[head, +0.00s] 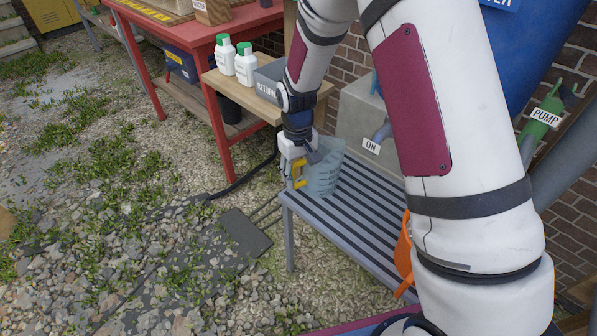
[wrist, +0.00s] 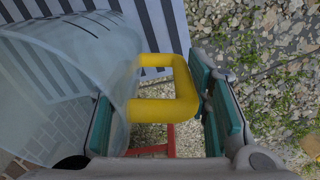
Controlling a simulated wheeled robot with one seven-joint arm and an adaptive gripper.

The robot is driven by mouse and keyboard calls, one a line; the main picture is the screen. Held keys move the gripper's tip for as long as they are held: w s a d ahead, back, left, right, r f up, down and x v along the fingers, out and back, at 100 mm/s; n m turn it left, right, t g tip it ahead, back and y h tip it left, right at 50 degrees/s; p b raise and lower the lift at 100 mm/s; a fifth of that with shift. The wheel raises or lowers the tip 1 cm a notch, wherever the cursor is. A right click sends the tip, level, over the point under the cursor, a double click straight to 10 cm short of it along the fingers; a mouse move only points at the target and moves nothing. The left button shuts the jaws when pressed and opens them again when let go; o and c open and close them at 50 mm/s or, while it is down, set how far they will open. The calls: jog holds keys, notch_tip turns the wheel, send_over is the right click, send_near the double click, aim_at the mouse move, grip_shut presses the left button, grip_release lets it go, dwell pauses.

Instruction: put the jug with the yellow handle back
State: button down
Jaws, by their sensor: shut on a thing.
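The jug (head: 325,170) is clear and bluish, with a yellow handle (head: 299,181). It is at the left end of the striped slatted bench (head: 372,222); I cannot tell whether it touches the slats. My gripper (head: 297,165) reaches down at the jug's left side and is shut on the handle. In the wrist view, the jug (wrist: 62,85) fills the left, with its yellow handle (wrist: 183,82) between the fingers of my gripper (wrist: 160,115). Part of the jug is hidden behind my gripper in the head view.
A grey box marked RETURN (head: 267,84) and two white bottles (head: 235,60) stand on a wooden top beside a red table (head: 180,38). A grey block (head: 357,115) with a tap marked ON is behind the bench. An orange object (head: 404,252) is at the bench's right. Gravel lies left.

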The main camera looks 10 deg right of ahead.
aim_at(298, 162)
jog(key=shift+f, duration=0.15)
dwell(0.7)
jog(key=shift+c, duration=1.2)
grip_release()
jog(key=shift+o, duration=1.2)
jog(key=shift+r+p, duration=2.4)
jog(key=shift+r, duration=1.15)
jog(key=shift+r, duration=0.1)
